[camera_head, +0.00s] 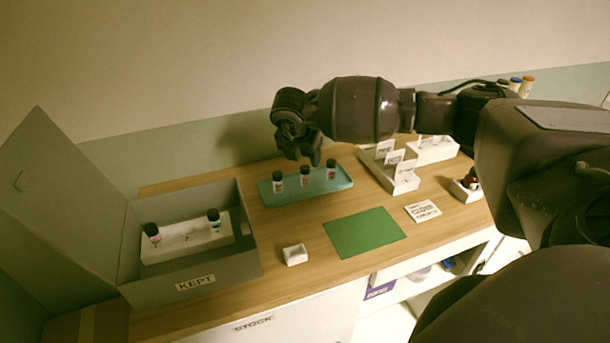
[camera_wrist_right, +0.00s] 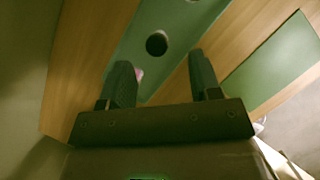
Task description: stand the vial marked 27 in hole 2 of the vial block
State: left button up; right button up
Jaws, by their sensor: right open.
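Three dark-capped vials stand in a row on a teal tray (camera_head: 326,190): a left vial (camera_head: 278,184), a middle vial (camera_head: 304,177) and a right vial (camera_head: 331,170). Their markings are too small to read, so I cannot tell which is 27. A white vial block (camera_head: 188,245) lies inside the grey box marked KEPT and holds a left vial (camera_head: 152,234) and a right vial (camera_head: 214,219). Its hole numbers are not legible. My right gripper (camera_head: 304,155) is open and empty above the tray. In the right wrist view a black cap (camera_wrist_right: 157,44) shows beyond the fingertips. My left gripper is not in view.
The grey box (camera_head: 193,285) has raised walls and an open lid at left. A small white dish (camera_head: 295,255), a green mat (camera_head: 365,233) and a printed card (camera_head: 423,211) lie in front. White racks with cards (camera_head: 388,172) stand right of the tray.

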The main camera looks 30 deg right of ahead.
aim_at(305, 168)
jog(key=shift+a+p+x, duration=0.2)
jog(key=shift+p+x, duration=0.15)
jog(key=shift+x, duration=1.25)
jog(key=shift+a+p+x, duration=0.2)
jog(key=shift+p+x, duration=0.1)
jog(key=shift+x, duration=1.25)
jog(key=shift+f, duration=0.15)
jog(key=c, duration=1)
